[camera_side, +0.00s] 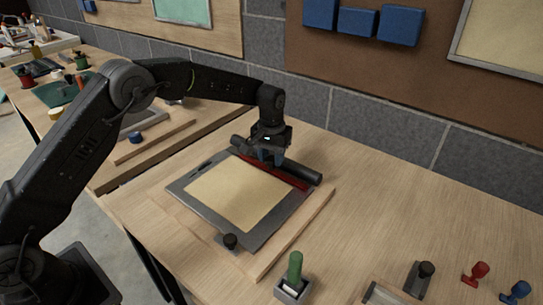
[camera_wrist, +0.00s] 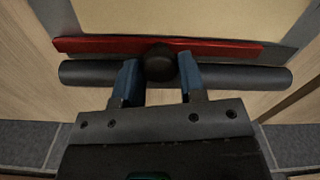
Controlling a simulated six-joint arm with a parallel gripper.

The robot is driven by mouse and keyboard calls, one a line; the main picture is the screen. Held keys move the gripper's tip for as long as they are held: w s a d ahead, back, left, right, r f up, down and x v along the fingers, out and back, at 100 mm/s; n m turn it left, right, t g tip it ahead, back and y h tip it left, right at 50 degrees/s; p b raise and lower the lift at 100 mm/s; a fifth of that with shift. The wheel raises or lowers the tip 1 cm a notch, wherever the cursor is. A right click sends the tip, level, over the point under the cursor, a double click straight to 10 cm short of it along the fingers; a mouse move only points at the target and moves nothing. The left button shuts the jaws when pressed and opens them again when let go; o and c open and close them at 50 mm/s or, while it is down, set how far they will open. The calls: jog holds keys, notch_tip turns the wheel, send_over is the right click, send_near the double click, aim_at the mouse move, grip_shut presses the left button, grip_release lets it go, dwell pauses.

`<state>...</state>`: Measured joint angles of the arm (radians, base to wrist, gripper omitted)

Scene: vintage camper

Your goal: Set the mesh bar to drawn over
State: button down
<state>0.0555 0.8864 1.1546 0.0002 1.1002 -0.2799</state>
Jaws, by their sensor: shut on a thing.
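A grey frame (camera_side: 190,190) with a cream mesh panel (camera_side: 238,195) lies on a wooden board. The red mesh bar (camera_side: 292,180) lies along the frame's far edge, beside a dark cylinder (camera_side: 306,173). In the wrist view the red bar (camera_wrist: 95,46) runs across the picture, with a round black knob (camera_wrist: 160,61) at its middle. My gripper (camera_side: 268,160) is at the bar's middle; in the wrist view its blue fingers (camera_wrist: 160,76) stand on either side of the knob, shut on it. The cream mesh is uncovered. My gripper hides part of the bar in the side view.
A green-handled stamp (camera_side: 295,268), a black-topped block (camera_side: 424,272), a red stamp (camera_side: 480,270) and a blue stamp (camera_side: 519,290) stand at the front right.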

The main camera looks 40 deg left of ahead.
jog(key=s, duration=2.2)
jog(key=c, duration=0.7)
grip_release()
notch_tip(320, 180, up, 14)
jog(key=s+a+r+m+t, duration=0.1)
jog(key=s+r+t, duration=0.1)
jog(key=s, duration=0.5)
jog(key=s+a+r+m+t, duration=0.1)
jog(key=s+a+r+t, duration=0.1)
jog(key=s, duration=0.4)
jog(key=shift+s+r+m+t, duration=0.15)
jog(key=shift+s+m+t, duration=0.2)
jog(key=shift+t, duration=0.45)
